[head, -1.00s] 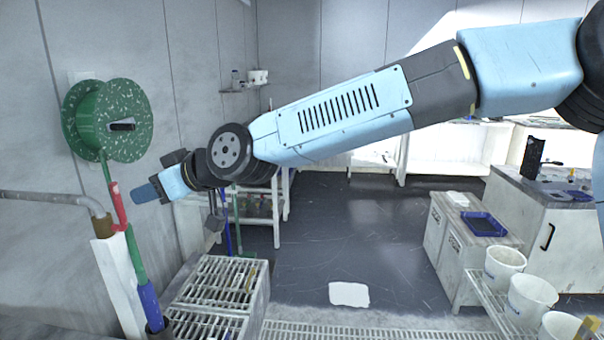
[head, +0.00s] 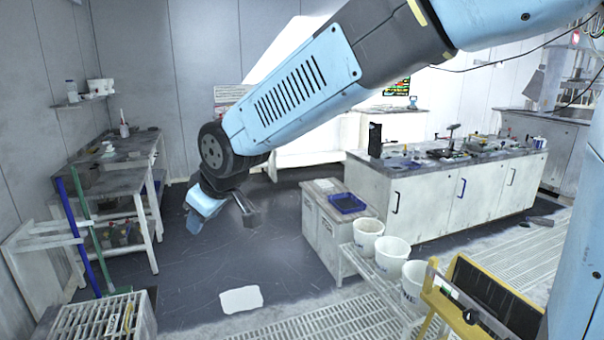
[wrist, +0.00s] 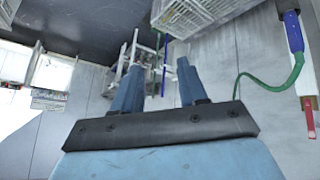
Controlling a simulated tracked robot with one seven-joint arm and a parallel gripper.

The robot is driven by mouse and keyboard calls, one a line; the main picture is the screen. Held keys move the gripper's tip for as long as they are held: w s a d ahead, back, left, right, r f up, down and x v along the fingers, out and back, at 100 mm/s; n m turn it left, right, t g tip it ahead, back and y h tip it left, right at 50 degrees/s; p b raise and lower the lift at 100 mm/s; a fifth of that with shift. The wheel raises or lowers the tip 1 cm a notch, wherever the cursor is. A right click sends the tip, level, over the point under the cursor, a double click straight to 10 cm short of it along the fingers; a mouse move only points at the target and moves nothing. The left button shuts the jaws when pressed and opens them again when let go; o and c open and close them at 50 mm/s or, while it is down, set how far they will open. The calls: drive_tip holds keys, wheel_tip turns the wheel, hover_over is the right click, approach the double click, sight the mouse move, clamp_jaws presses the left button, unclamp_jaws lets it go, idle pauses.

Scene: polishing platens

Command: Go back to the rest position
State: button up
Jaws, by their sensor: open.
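My gripper (wrist: 159,80) shows in the wrist view with its two blue fingers spread apart and nothing between them. In the head view my gripper (head: 200,208) hangs at the end of my blue arm, left of the picture's middle.
A long white cabinet bench (head: 425,190) with tools stands at right. A blue tray (head: 346,203) lies on a low cabinet, with white buckets (head: 391,253) before it. A side bench (head: 110,160) and a slatted crate (head: 100,318) stand left. Dark floor (head: 200,265) between is mostly clear.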

drive_tip(key=w+d+r+m+t+h, duration=0.15)
drive_tip(key=d+m, duration=0.25)
drive_tip(key=d, duration=0.9)
drive_tip(key=s+d+r+m+h, duration=0.1)
drive_tip(key=d+r+m+h, duration=0.15)
drive_tip(key=d, duration=1.15)
drive_tip(key=s+d+m+h, duration=0.1)
drive_tip(key=s+d+m, duration=0.2)
drive_tip(key=d, duration=0.6)
drive_tip(key=s+d+f+m, duration=0.1)
drive_tip(key=s+d+m, duration=0.3)
drive_tip(key=s+d, duration=0.4)
drive_tip(key=shift+d+h, duration=0.4)
drive_tip(key=shift+d, duration=0.05)
drive_tip(key=shift+a+m+g, duration=0.1)
drive_tip(key=shift+m+g, duration=0.15)
